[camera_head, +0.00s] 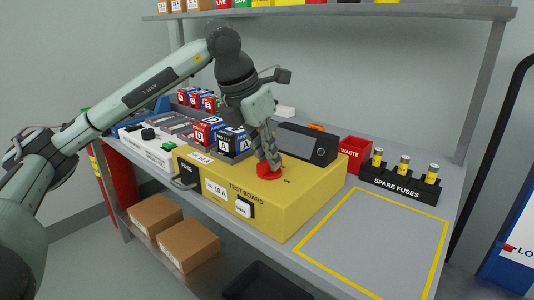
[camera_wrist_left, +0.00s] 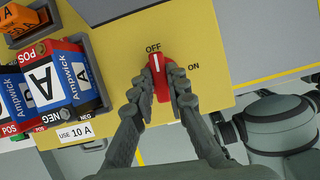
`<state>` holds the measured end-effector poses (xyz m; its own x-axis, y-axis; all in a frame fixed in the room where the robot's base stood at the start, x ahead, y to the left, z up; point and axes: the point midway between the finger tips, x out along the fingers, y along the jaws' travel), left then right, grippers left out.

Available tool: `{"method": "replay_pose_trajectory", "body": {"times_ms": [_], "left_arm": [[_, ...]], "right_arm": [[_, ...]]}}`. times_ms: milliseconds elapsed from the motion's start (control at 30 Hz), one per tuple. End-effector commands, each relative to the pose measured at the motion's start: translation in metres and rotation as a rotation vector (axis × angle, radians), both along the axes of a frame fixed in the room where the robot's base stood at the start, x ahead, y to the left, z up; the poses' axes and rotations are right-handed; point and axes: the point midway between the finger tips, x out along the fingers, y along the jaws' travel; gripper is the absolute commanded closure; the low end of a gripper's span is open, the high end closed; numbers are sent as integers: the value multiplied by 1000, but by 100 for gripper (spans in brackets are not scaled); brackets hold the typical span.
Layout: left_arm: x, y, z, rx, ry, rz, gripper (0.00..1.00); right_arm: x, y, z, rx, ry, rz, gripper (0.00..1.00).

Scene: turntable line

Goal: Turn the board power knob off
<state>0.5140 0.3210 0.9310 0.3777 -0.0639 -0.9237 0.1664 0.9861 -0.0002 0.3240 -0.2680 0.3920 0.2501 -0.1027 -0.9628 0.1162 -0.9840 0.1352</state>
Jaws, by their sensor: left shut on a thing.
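The red power knob (camera_head: 268,173) sits on top of the yellow test board box (camera_head: 290,212). My left gripper (camera_head: 269,158) reaches down onto it from above. In the left wrist view the two fingers of the left gripper (camera_wrist_left: 162,80) are shut on the sides of the red knob (camera_wrist_left: 156,63). The knob's white mark points up toward the printed word OFF; ON is printed to its right. Part of the knob is hidden by the fingers. My right gripper is not in view.
Blue and black battery blocks (camera_wrist_left: 75,72) sit beside the knob in the left wrist view. A dark screen unit (camera_head: 305,144) stands behind the knob. A red waste bin (camera_head: 356,152) and a spare fuse rack (camera_head: 399,184) stand right. The yellow-outlined area (camera_head: 375,240) is clear.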

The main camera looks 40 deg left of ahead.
Motion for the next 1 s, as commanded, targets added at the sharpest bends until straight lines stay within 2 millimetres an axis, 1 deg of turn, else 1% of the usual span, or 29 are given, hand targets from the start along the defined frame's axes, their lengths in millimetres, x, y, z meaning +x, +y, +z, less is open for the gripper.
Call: {"method": "replay_pose_trajectory", "body": {"times_ms": [133,300,767,800,933,967,1000], "left_arm": [[0,0,1,0,-2,57,100],[0,0,1,1,-2,95,100],[0,0,1,-1,-2,106,100],[0,0,1,-1,-1,106,83],[0,0,1,-1,-1,106,67],[0,0,1,-1,-1,106,65],[0,0,0,0,-1,105,65]], "right_arm": [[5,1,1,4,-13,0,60],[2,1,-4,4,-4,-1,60],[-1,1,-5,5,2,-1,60],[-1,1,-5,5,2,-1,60],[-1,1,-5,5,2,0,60],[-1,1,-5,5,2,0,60],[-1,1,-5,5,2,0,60]]}}
